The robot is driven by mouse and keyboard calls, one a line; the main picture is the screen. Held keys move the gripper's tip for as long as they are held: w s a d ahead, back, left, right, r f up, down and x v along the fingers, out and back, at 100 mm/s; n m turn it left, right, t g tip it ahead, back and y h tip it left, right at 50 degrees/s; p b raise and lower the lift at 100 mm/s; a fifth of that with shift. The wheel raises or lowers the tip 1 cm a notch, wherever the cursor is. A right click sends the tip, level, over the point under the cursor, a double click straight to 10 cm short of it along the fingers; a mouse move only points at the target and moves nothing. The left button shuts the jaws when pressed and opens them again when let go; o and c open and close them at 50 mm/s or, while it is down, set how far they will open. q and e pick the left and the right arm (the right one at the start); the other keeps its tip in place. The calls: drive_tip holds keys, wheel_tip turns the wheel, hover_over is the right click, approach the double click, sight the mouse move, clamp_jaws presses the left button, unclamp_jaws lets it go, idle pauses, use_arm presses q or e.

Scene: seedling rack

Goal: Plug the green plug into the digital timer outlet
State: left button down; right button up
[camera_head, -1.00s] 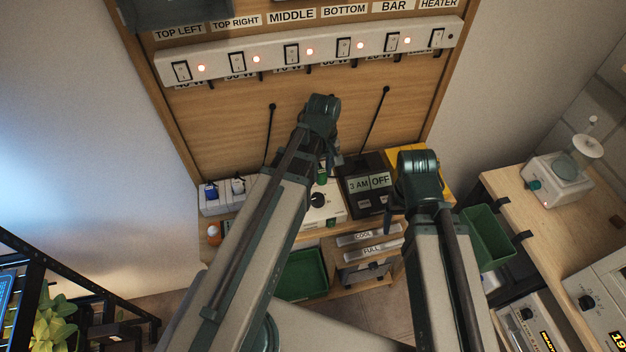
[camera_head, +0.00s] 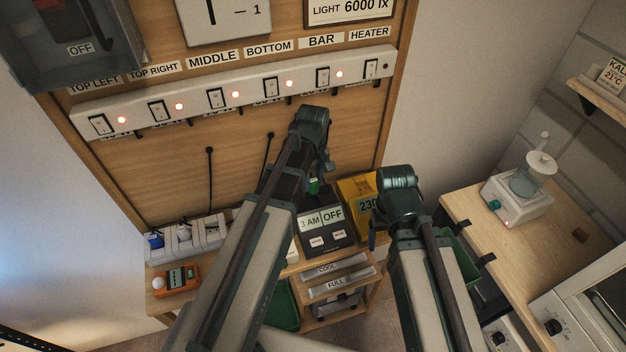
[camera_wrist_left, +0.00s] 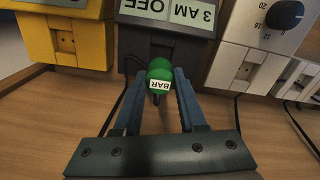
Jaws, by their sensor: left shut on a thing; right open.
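The green plug (camera_wrist_left: 158,76), labelled BAR, is between the blue fingers of my left gripper (camera_wrist_left: 155,88), which is shut on it. The plug also shows in the head view (camera_head: 314,187), partly hidden by my arm. The digital timer (camera_head: 318,238) is dark, with a display reading 3 AM OFF. In the left wrist view the timer (camera_wrist_left: 150,48) is directly beyond the plug. The plug covers the timer's outlet area, so I cannot tell whether they touch. My right gripper (camera_head: 377,228) is open and empty, to the right of the timer.
A yellow device (camera_wrist_left: 75,45) and a white dial timer (camera_wrist_left: 255,40) flank the digital timer. A white socket strip (camera_head: 185,235) and an orange meter (camera_head: 177,278) are at left. Cords hang from the board.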

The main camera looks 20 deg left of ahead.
sight(313, 192)
use_arm(q)
drive_tip(key=shift+f+b, duration=2.8)
drive_tip(key=shift+f, duration=0.15)
drive_tip(key=shift+c, duration=2)
unclamp_jaws()
drive_tip(key=shift+r, duration=0.15)
wheel_tip(313, 192, up, 7)
drive_tip(key=p, duration=0.7)
drive_tip(key=shift+r+p, duration=0.2)
drive_tip(key=shift+p, duration=0.15)
drive_tip(key=shift+s+f, duration=0.1)
